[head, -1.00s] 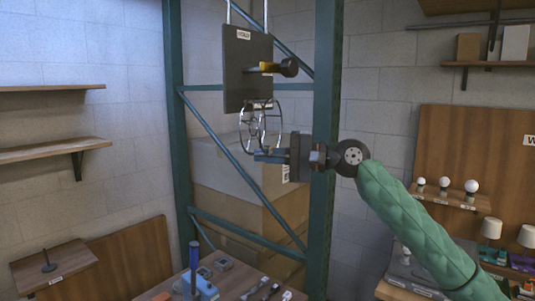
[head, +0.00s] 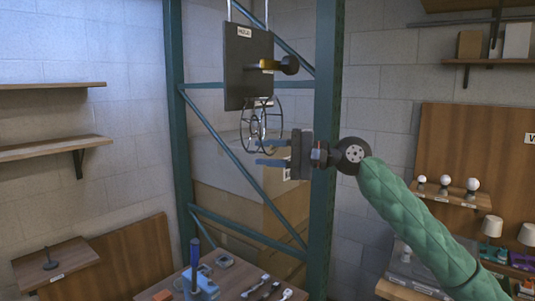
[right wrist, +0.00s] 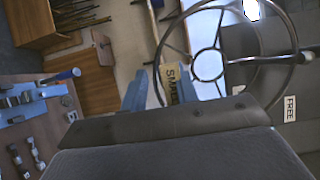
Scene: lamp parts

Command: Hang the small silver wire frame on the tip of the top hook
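The silver wire frame (head: 263,125), an open cage of rings and spokes, is below the dark square panel (head: 245,68) in the head view. Its ring and spokes also show in the right wrist view (right wrist: 218,49). My left gripper is out of view.
A green metal rack (head: 327,150) stands around the panel, its right post close behind my right gripper. Cardboard boxes (head: 230,190) are behind. A table (head: 235,277) with blue tools is below. Shelves (head: 55,148) line the left wall.

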